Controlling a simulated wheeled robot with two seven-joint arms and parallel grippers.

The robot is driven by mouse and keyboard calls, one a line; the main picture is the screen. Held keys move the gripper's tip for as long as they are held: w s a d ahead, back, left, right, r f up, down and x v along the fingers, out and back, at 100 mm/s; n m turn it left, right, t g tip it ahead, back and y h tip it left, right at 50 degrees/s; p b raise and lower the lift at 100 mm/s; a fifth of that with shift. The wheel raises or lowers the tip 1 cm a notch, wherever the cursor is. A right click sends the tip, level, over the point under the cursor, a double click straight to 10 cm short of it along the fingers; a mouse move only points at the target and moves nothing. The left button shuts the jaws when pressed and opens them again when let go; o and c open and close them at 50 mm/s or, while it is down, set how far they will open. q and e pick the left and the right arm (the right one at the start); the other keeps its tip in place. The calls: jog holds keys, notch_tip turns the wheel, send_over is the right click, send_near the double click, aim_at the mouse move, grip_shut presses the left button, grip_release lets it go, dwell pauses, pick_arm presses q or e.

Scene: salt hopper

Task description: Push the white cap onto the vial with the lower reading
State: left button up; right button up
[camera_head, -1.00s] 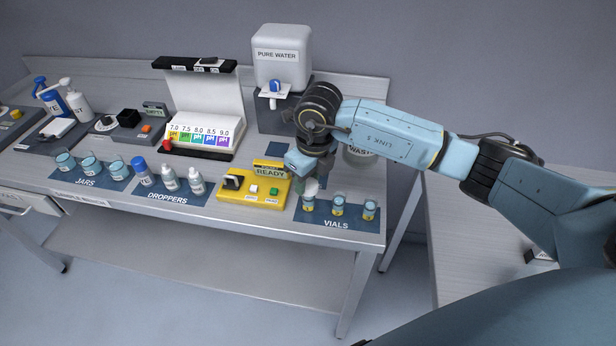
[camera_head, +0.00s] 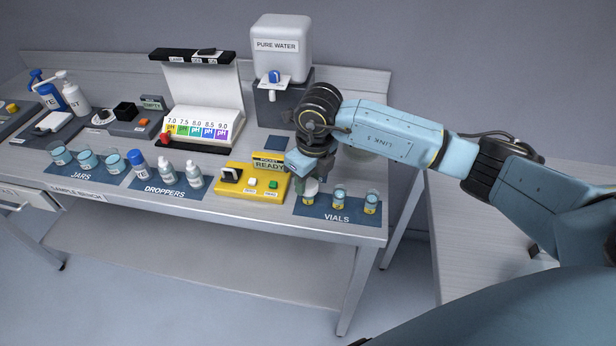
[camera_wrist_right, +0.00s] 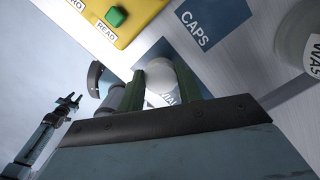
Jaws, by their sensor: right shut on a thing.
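My right gripper (camera_head: 311,180) is shut on the white cap (camera_wrist_right: 160,82), which shows between its two fingers in the right wrist view. In the head view the gripper and cap are directly over the leftmost vial (camera_head: 309,198), very close to its top; I cannot tell whether the cap is seated. The middle vial (camera_head: 339,199) and right vial (camera_head: 371,203) stand uncapped on the vials mat (camera_head: 325,214). All three hold yellowish liquid. The yellow meter (camera_head: 238,187) reads READY; no vial values are legible. My left gripper (camera_wrist_right: 73,102) appears open and empty in the right wrist view.
An empty caps mat (camera_wrist_right: 205,22) lies behind the gripper. A waste container (camera_wrist_right: 305,45) stands near it. Droppers (camera_head: 167,173) and jars (camera_head: 88,161) are farther left, with the water dispenser (camera_head: 281,47) at the back. The bench's front edge is close to the vials.

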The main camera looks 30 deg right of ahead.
aim_at(314, 187)
jog(key=o, duration=1.1)
jog(key=r, duration=0.4)
jog(key=s+r, duration=0.1)
jog(key=r, duration=0.8)
jog(key=shift+s+d+r, duration=0.15)
jog(key=shift+s+d, duration=0.1)
jog(key=shift+d, duration=0.1)
